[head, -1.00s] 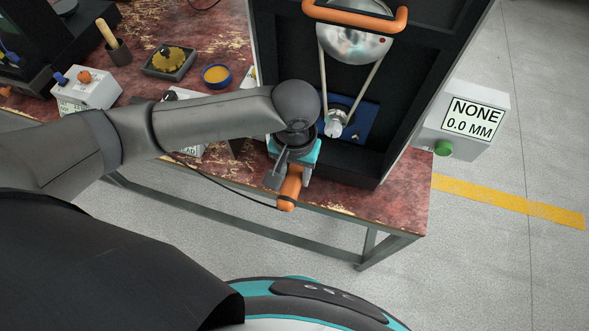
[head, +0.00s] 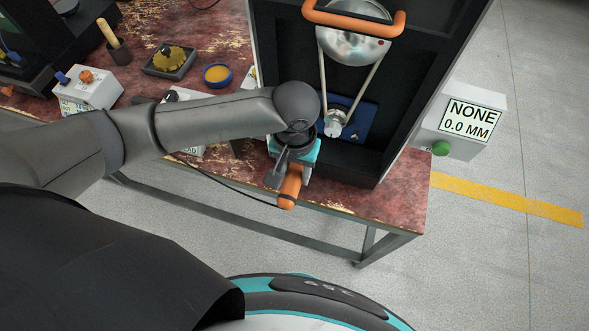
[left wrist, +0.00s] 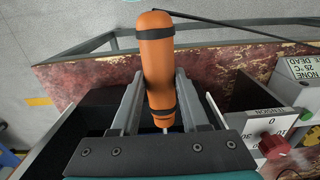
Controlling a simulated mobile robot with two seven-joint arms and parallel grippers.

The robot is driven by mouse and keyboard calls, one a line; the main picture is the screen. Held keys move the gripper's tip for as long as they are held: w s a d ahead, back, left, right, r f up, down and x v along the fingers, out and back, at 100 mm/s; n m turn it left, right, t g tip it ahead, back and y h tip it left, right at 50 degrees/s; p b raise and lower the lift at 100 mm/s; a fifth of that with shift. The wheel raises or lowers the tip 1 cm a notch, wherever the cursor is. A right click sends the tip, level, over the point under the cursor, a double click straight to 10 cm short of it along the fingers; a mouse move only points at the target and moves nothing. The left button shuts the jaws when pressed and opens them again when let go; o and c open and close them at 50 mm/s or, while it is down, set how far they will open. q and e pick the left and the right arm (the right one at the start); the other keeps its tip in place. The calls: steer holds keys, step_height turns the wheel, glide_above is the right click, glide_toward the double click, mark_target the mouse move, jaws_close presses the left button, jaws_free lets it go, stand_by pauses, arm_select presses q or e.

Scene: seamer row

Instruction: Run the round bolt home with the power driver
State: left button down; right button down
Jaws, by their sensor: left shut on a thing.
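The power driver (head: 290,188) is an orange cylinder with dark bands and a cable. My left gripper (head: 292,170) is shut on it at the front edge of the bench, before the black cabinet. In the left wrist view the driver (left wrist: 157,45) stands between the two grey fingers of the left gripper (left wrist: 158,88). A blue plate (head: 361,119) with a small pale pulley sits low inside the cabinet, right of the gripper. I cannot make out the round bolt clearly, and the driver's tip is mostly hidden. My right gripper is not in view.
A belt runs from the small pulley (head: 334,128) up to a large metal pulley (head: 355,45), below an orange handle (head: 355,24). A display box (head: 470,120) reads "NONE 0.0 MM". Control boxes (head: 92,88), a tray (head: 170,65) and a blue-rimmed dish (head: 217,75) stand left.

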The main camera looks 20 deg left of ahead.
arm_select(q)
steer(key=shift+w+r, duration=0.2)
steer(key=shift+w, duration=0.3)
stand_by(1.5)
